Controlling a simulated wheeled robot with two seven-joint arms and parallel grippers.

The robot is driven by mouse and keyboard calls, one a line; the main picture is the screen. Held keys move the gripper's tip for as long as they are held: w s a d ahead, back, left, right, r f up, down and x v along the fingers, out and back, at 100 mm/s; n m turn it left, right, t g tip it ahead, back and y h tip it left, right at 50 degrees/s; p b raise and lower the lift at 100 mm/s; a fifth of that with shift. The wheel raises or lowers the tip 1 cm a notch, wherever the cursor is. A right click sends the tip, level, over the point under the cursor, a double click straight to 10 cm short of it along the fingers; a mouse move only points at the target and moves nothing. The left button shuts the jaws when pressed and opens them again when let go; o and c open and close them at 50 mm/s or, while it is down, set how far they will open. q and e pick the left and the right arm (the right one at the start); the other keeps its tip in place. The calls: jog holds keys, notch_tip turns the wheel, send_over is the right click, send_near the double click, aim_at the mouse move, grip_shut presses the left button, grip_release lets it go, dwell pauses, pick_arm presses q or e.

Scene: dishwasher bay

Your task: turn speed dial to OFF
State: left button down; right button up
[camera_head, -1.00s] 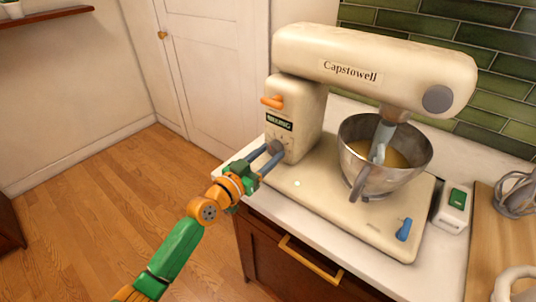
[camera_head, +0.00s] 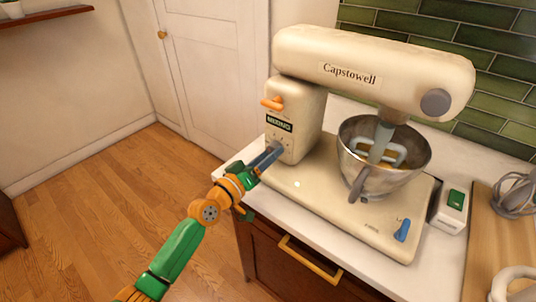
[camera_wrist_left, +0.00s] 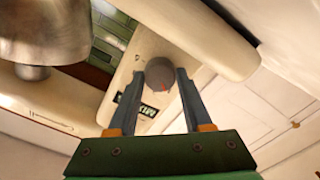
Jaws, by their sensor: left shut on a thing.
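The stand mixer (camera_head: 380,65) is cream, marked Capstowell, and stands on the counter. Its grey speed dial (camera_head: 271,146) sits low on the column, under a small display (camera_head: 279,124) that appears to read MIXING. My left gripper (camera_head: 276,150) is at the dial, its blue-grey fingers rolled so one partly covers the other. In the left wrist view the round dial (camera_wrist_left: 163,76), with a small red mark, lies between the fingertips, and the gripper is shut on it. The dial's setting is too small to read. My right gripper is out of view.
An orange lever (camera_head: 272,103) is above the dial. A steel bowl (camera_head: 375,180) with a beater (camera_head: 380,148) stands right of the column. A blue lever (camera_head: 402,230) is on the mixer base. A white box with a green button (camera_head: 455,200) and a wooden board are farther right.

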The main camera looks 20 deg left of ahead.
pick_arm(q)
jog(key=n+p, duration=0.1)
jog(key=n, duration=0.6)
jog(key=shift+f, duration=0.1)
dwell(0.5)
jog(key=shift+c, duration=1.7)
grip_release()
jog(key=shift+d, duration=0.1)
jog(key=v, duration=0.7)
jog(key=shift+s+b, duration=0.1)
jog(key=shift+b, duration=0.2)
